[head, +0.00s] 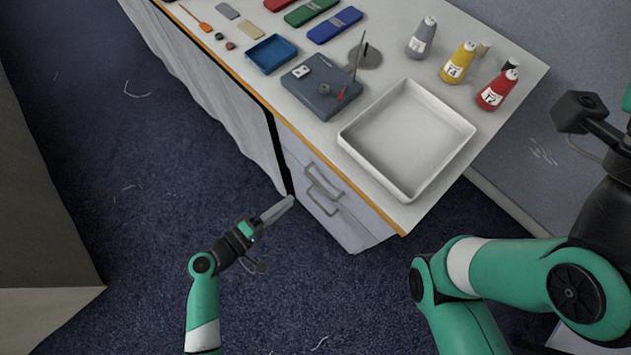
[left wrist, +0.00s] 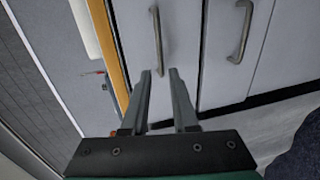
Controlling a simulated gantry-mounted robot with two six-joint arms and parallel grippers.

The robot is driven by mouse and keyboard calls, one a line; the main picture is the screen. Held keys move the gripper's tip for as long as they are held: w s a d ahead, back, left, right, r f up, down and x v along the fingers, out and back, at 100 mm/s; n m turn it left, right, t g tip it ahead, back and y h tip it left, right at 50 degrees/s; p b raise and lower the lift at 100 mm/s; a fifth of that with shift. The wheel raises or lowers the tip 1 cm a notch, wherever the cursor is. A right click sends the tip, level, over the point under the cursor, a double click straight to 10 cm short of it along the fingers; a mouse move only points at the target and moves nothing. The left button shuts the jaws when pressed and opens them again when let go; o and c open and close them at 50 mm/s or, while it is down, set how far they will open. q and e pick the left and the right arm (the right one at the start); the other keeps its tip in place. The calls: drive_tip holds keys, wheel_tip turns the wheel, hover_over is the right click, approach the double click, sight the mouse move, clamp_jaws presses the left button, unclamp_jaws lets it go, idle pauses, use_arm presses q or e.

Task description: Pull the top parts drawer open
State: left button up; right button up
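The top parts drawer (head: 296,148) is the upper pale front under the table edge and looks shut. Its grey bar handle (head: 326,181) also shows in the left wrist view (left wrist: 157,40), straight ahead of the fingertips. My left gripper (head: 289,202) is in front of the drawer unit, left of the handles in the head view. In the left wrist view its two fingers (left wrist: 160,72) are apart and empty, pointing at the top handle and short of it. My right arm shows at the right of the head view, but its gripper cannot be seen.
A lower drawer handle (head: 318,203) sits below the top one and shows in the left wrist view (left wrist: 241,32). A white tray (head: 350,142), a blue-grey box (head: 318,103) and several bottles stand on the table. The blue carpet (head: 140,150) before the drawers is clear.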

sight(315, 181)
use_arm(q)
drive_tip(key=b+x, duration=0.7)
drive_tip(key=x, duration=0.4)
drive_tip(key=shift+d+b, duration=0.1)
drive_tip(key=shift+b, duration=0.2)
clamp_jaws()
idle(0.9)
